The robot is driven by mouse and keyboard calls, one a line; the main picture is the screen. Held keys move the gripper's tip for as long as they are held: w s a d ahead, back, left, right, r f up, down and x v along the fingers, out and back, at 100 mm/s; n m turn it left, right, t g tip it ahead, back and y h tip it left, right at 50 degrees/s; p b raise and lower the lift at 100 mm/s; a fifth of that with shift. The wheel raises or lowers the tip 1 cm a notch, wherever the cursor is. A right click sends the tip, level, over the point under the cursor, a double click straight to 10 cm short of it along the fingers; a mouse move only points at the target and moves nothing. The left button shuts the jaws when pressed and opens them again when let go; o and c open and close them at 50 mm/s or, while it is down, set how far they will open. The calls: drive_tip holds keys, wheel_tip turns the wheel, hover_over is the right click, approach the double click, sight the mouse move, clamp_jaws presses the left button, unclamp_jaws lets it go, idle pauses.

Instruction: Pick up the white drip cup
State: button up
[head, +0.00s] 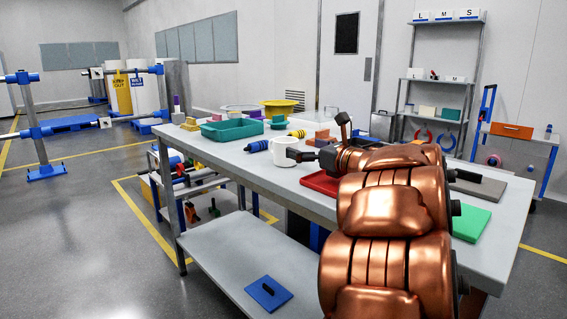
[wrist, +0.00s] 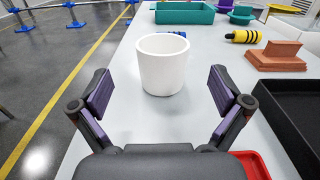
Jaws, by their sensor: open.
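The white drip cup (wrist: 163,66) stands upright on the grey table (wrist: 135,115), near its left edge in the wrist view. In the head view the white cup (head: 284,151) stands just left of my gripper (head: 310,155). In the wrist view my gripper (wrist: 162,97) is open, with its two purple-padded fingers spread wide. The cup is centred ahead of the fingertips, and nothing is between the pads. My copper-coloured arm hides part of the table in the head view.
A teal tray (head: 232,130) lies behind the cup. A yellow-and-black cylinder (wrist: 244,36) and a terracotta block (wrist: 275,58) are to its right. A black tray (wrist: 292,112) and a red tray (head: 320,183) lie near my gripper.

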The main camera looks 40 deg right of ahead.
sight(294, 143)
drive_tip(key=shift+w+a+r+p, duration=0.1)
drive_tip(key=shift+w+p, duration=0.35)
drive_tip(key=shift+w, duration=0.35)
drive_tip(key=shift+w+a+r+p, duration=0.1)
drive_tip(key=shift+w+p, duration=0.3)
drive_tip(key=shift+w, duration=0.4)
drive_tip(key=w+p, duration=0.2)
drive_tip(key=w, duration=0.1)
drive_tip(key=shift+w+a+p, duration=0.1)
drive_tip(key=shift+w+p, duration=0.2)
drive_tip(key=shift+w, duration=0.45)
drive_tip(key=shift+c, duration=0.2)
drive_tip(key=c, duration=1.2)
